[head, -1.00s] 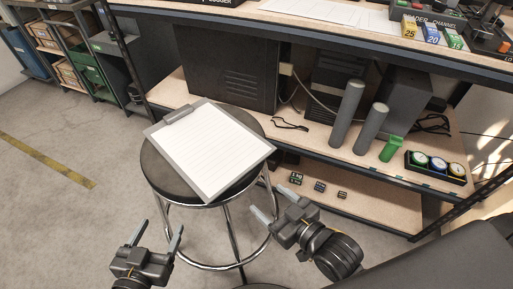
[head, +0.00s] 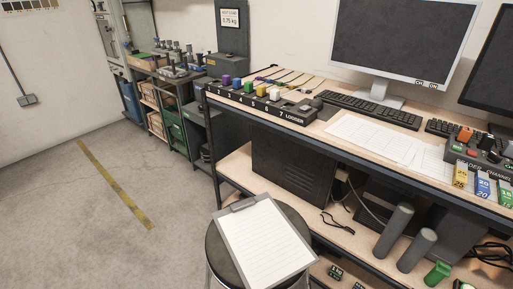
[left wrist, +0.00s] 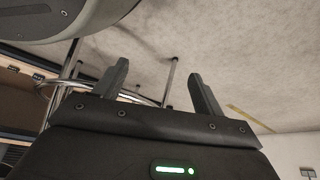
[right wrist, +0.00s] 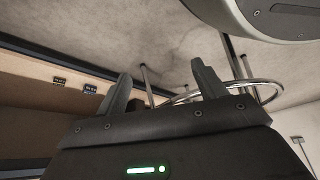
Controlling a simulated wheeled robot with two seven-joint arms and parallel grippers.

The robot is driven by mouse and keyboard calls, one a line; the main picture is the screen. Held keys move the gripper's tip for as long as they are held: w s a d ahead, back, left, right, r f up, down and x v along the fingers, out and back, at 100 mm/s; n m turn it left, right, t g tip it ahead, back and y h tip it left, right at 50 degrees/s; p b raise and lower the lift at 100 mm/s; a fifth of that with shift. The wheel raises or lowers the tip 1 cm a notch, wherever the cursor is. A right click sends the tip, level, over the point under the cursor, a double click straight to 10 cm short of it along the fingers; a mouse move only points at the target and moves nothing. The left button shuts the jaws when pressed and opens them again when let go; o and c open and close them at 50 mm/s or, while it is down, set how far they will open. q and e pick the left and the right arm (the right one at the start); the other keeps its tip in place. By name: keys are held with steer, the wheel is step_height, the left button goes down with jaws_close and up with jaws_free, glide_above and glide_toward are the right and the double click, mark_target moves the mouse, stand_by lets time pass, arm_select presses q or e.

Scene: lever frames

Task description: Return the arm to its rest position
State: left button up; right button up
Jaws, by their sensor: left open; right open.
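My left gripper (left wrist: 160,90) shows in the left wrist view with its two fingers apart and nothing between them. The metal legs of a stool show beyond it. My right gripper (right wrist: 162,88) shows in the right wrist view, also with its fingers apart and empty. The stool's chrome ring (right wrist: 265,88) shows behind its fingers. Neither gripper nor arm is in the head view.
A round stool (head: 222,262) bears a clipboard (head: 265,243) in front of the workbench. A logger strip (head: 262,108), keyboard (head: 362,108) and monitor (head: 400,40) are on the bench. Grey cylinders (head: 393,232) stand on the lower shelf. The floor at left (head: 80,220) is clear.

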arm_select(q)
steer(key=s+a+f+g+p, duration=0.1)
steer(key=s+a+p, duration=0.1)
steer(key=s, duration=0.5)
steer(key=s+a+g+y+p, duration=0.1)
steer(key=s+a, duration=0.3)
steer(key=s, duration=0.4)
steer(key=shift+s+f+g+p, duration=0.3)
steer(key=shift+f+g+p, duration=0.05)
steer(key=shift+g+p, duration=0.45)
arm_select(e)
steer(key=s+d+f+g, duration=0.1)
steer(key=s+d, duration=0.2)
steer(key=s, duration=0.4)
steer(key=s+d+g+h, duration=0.1)
steer(key=s+d+g, duration=0.1)
steer(key=s, duration=0.6)
steer(key=shift+s+d+f+g, duration=0.3)
steer(key=shift+d+f, duration=0.05)
steer(key=shift+d, duration=0.05)
